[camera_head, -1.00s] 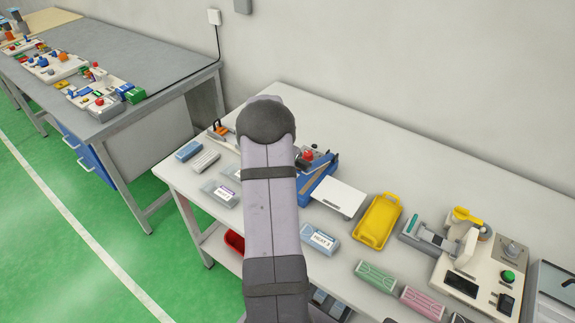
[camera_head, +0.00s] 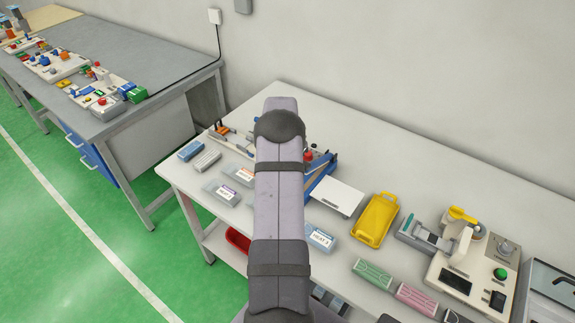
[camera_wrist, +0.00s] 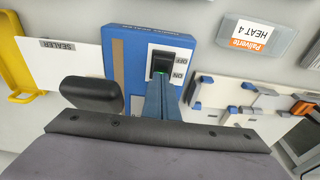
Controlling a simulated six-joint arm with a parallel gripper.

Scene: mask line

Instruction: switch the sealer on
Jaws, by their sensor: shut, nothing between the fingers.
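The sealer (camera_wrist: 124,40) has a blue body with a white plate lettered SEALER beside it in the wrist view. In the head view its white plate (camera_head: 336,196) shows right of my arm, which hides much of its body. A black rocker switch (camera_wrist: 163,61) sits on a white patch marked ON and OFF. A small green glint shows at its lower edge; I cannot tell which side is pressed. My gripper (camera_wrist: 160,79) is shut and empty, its blue fingers pointing at the switch's OFF-side edge. Contact cannot be told. The head view hides the gripper behind my arm.
A black rounded part (camera_wrist: 90,94) is close left of my fingers. A HEAT 4 box (camera_wrist: 256,41) lies at upper right in the wrist view. A yellow tray (camera_head: 376,219) and a machine with a green button (camera_head: 500,273) stand farther right on the bench.

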